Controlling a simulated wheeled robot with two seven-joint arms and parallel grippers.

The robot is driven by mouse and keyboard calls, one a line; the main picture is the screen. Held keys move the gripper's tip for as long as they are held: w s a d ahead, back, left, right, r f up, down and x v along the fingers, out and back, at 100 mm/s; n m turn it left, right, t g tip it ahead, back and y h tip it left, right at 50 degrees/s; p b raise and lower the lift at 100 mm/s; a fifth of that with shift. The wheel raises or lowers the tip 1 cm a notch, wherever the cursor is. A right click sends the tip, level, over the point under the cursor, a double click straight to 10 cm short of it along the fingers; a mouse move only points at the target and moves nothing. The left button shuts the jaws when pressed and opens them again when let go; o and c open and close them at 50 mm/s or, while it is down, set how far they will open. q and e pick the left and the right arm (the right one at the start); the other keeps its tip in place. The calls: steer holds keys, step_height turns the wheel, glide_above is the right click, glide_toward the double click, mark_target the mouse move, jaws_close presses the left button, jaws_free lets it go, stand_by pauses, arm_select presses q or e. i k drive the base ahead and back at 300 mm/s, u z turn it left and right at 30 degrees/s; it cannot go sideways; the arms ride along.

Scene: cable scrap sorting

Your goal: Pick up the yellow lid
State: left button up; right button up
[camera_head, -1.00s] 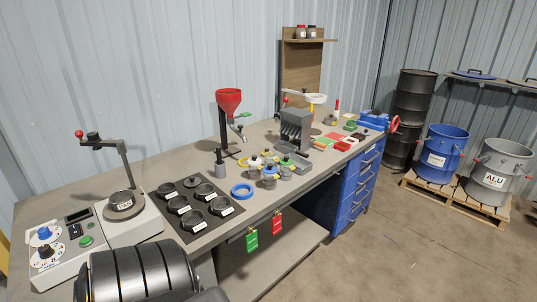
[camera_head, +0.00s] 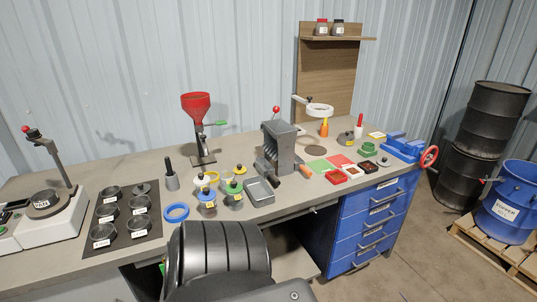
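A yellow lid with a dark knob (camera_head: 240,169) shows near the middle of the workbench (camera_head: 60,267), behind the small jars. I cannot tell whether it lies on the bench or on a container. A yellow ring-like piece (camera_head: 213,175) is to its left, partly hidden by a white-topped jar. A jar with a blue lid (camera_head: 207,195) and a jar with a green lid (camera_head: 234,187) stand in front. Neither gripper is in view; a large black part of my own body fills the bottom centre and hides the bench edge there.
A blue ring (camera_head: 176,212) and a grey tray (camera_head: 260,190) flank the jars. A red funnel stand (camera_head: 197,105) stands behind, a grey machine (camera_head: 279,147) to the right. A black mat with several dishes (camera_head: 149,232) is left. Blue drawers (camera_head: 366,227) stand under the right end.

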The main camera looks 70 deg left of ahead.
mark_target(239, 169)
steer(key=u, duration=0.25)
steer(key=i, duration=1.2)
steer(key=u, duration=1.5)
steer(key=i, duration=0.95)
steer(key=u, duration=1.15)
steer(key=i, duration=0.2)
steer(key=u, duration=0.2)
